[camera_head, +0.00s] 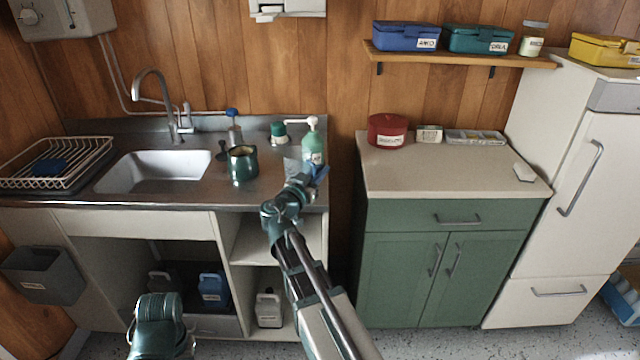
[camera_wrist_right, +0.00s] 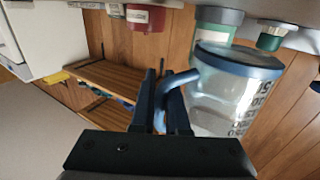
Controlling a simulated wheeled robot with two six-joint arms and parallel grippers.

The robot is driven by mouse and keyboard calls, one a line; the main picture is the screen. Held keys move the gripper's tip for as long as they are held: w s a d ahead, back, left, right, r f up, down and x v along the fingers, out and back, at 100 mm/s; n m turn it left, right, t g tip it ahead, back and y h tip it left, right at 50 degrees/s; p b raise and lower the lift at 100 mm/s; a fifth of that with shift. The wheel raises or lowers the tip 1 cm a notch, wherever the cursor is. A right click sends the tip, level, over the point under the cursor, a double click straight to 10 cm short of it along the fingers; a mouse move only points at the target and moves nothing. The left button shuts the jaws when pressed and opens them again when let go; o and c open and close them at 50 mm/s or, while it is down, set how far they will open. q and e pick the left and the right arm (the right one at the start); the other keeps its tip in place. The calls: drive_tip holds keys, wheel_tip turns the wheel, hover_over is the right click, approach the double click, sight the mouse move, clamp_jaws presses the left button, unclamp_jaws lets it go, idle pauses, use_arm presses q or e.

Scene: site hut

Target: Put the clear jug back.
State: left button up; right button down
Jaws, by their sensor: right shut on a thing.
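The clear jug (camera_wrist_right: 222,105) has a blue band and handle and dark marks on its side. My right gripper (camera_wrist_right: 165,110) is shut on the jug's handle in the right wrist view, with the body beside the fingers. In the head view my right gripper (camera_head: 305,178) is over the right end of the sink counter (camera_head: 210,192), in front of the green soap bottle (camera_head: 313,148). The jug is hard to make out there, and I cannot tell whether it touches the counter. My left gripper is out of view.
A teal mug (camera_head: 242,166) and a green-lidded jar (camera_head: 278,133) stand near the sink (camera_head: 160,172); a dish rack (camera_head: 55,165) is at left. The green cabinet's top (camera_head: 450,172) holds a red tin (camera_head: 388,131) and small items, with bare space in front. Boxes line the wall shelf (camera_head: 460,57).

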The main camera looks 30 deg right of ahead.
drive_tip(key=shift+f, duration=0.1)
wheel_tip(320, 180, down, 3)
drive_tip(key=b, duration=0.3)
drive_tip(key=shift+f+b, duration=0.2)
drive_tip(key=shift+b, duration=0.1)
drive_tip(key=shift+f, duration=0.1)
drive_tip(key=c, duration=0.9)
unclamp_jaws()
drive_tip(key=shift+s+a, duration=0.15)
drive_tip(key=shift+a, duration=0.05)
drive_tip(key=v, duration=1.1)
drive_tip(key=shift+s+a, duration=0.15)
drive_tip(key=shift+a, duration=0.1)
